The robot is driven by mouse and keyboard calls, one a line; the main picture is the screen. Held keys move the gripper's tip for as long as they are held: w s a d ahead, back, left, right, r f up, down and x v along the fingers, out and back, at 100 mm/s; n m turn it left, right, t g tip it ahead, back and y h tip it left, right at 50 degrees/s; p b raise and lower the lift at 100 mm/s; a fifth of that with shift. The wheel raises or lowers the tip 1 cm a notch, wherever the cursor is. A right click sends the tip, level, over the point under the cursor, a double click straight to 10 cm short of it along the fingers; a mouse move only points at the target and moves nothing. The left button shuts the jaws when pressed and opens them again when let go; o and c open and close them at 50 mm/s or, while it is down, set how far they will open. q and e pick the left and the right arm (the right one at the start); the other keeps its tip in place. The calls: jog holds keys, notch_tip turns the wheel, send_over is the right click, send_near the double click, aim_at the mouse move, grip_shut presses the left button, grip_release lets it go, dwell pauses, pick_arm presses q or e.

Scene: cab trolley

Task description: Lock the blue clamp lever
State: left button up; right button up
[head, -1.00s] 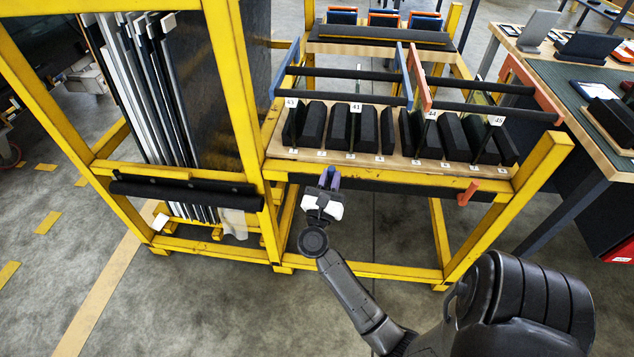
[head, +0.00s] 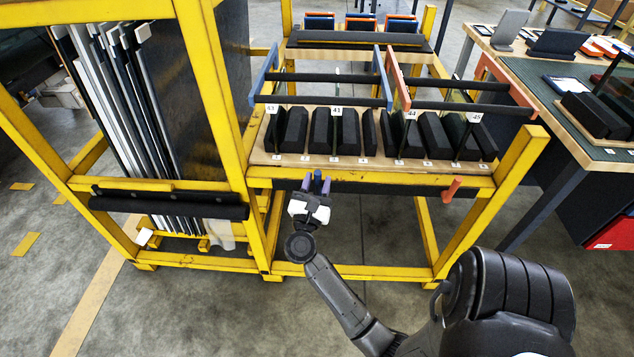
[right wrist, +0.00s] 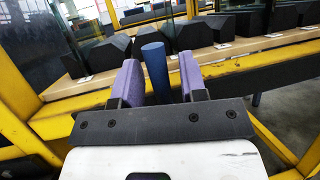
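The blue clamp lever (head: 317,181) hangs at the front edge of the trolley shelf, below the left rack section. In the right wrist view the lever (right wrist: 155,70) stands between the two purple fingers of my right gripper (right wrist: 160,82). A gap shows on each side, so the fingers are open around it and not pressed on it. In the head view my right gripper (head: 317,187) is at the shelf's front beam, reaching up from below. The lever's mount is hidden. My left gripper is in neither view now.
An orange lever (head: 452,188) sits farther right on the same yellow front beam (head: 380,180). Dark blocks (head: 349,133) and dividers stand on the shelf above. A black padded bar (head: 170,205) is at the left. Open space lies below the shelf.

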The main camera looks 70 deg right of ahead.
jog(key=shift+a+f, duration=0.15)
jog(key=shift+a, duration=0.3)
jog(key=p+v, duration=0.2)
jog(key=v, duration=1.1)
jog(key=shift+s, duration=0.1)
jog(key=shift+d, duration=0.1)
